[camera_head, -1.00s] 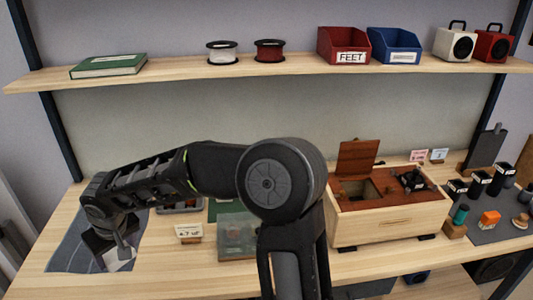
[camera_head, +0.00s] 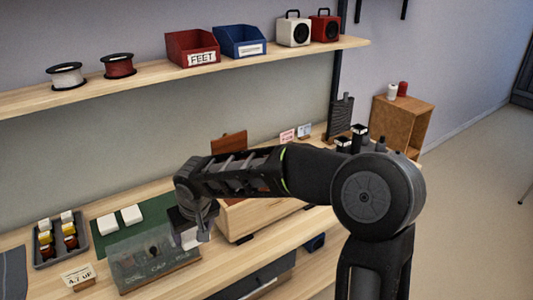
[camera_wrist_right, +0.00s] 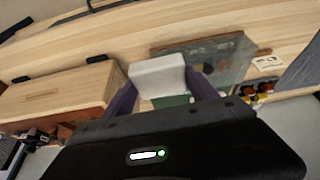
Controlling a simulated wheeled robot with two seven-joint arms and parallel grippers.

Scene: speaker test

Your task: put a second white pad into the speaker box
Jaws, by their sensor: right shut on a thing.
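My right gripper (camera_head: 188,236) is shut on a white pad, held above the bench between the clear divided case and the speaker box. The held white pad (camera_wrist_right: 157,75) shows between the fingers in the right wrist view; in the head view only a small part of it (camera_head: 191,242) shows. The speaker box (camera_head: 240,219) is pale wood with a raised red-brown lid (camera_head: 229,144). My arm hides its opening and most of its top. In the wrist view the box (camera_wrist_right: 55,94) stands at left. Two more white pads (camera_head: 132,214) lie on a green mat (camera_head: 158,208). My left gripper is not in view.
The clear case (camera_head: 135,262) stands in front of the green mat. A grey tray of small parts (camera_head: 60,240) and a label stand (camera_head: 78,277) are at left. A shelf (camera_head: 270,55) with spools, bins and small speakers runs above. Dark cylinders (camera_head: 357,136) stand beyond the box.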

